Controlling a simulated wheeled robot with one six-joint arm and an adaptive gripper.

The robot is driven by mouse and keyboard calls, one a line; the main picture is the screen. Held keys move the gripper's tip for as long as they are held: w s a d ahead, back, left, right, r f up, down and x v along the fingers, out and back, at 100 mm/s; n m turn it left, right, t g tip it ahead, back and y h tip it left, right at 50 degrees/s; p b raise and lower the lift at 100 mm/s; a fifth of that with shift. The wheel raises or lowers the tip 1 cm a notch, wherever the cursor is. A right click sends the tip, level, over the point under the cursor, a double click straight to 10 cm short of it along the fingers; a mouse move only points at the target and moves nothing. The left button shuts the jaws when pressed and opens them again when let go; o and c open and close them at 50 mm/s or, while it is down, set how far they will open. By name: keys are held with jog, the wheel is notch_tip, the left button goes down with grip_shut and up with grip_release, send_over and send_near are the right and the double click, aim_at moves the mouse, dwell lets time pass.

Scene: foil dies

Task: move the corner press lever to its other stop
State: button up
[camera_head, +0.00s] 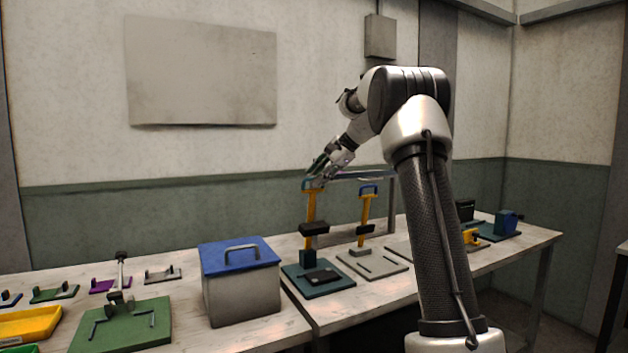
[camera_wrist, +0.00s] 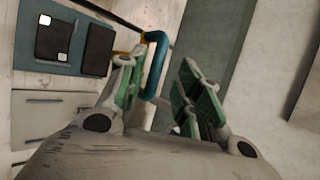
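A press with a dark teal base (camera_head: 318,284) stands mid-table. Its yellow lever (camera_head: 311,207) stands upright with a teal handle (camera_head: 312,184) on top. I cannot tell by name whether this is the corner press. My gripper (camera_head: 322,166) is at that handle. In the wrist view the teal handle (camera_wrist: 155,62) shows by the left finger, and my gripper (camera_wrist: 165,92) is open, its green-padded fingers apart. I cannot tell whether a finger touches the handle. A second press has a grey base (camera_head: 372,264) and a yellow lever (camera_head: 364,212) with a blue handle (camera_head: 369,189).
A grey box with a blue lid (camera_head: 238,257) stands left of the teal-based press. A green-based device (camera_head: 120,328) with an upright grey lever is at front left, near a yellow tray (camera_head: 28,325). Blue blocks (camera_head: 507,222) stand at the right end. My arm hides part of the table.

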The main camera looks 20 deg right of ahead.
jog(key=v, duration=0.9)
jog(key=shift+r, duration=0.2)
jog(key=shift+s+d, duration=0.1)
jog(key=shift+s, duration=0.05)
jog(key=s+d+f+n+g+h, duration=0.1)
jog(key=s+f+n+g+h, duration=0.1)
jog(key=s+f+n, duration=0.55)
jog(key=s+a+f+n+h, duration=0.1)
jog(key=s+a+f+n, duration=0.1)
jog(key=s, duration=0.9)
jog(key=s+a+f+n+h, duration=0.1)
jog(key=s+a+f+n, duration=0.2)
jog(key=s, duration=0.9)
jog(key=s+a+f+n+g+h, duration=0.1)
jog(key=s+a+f+n, duration=0.2)
jog(key=s, duration=0.8)
jog(key=a+f, duration=0.2)
jog(key=a, duration=0.2)
jog(key=shift+s+a+f, duration=0.25)
jog(key=shift+s+f, duration=0.1)
jog(key=shift+f, duration=0.05)
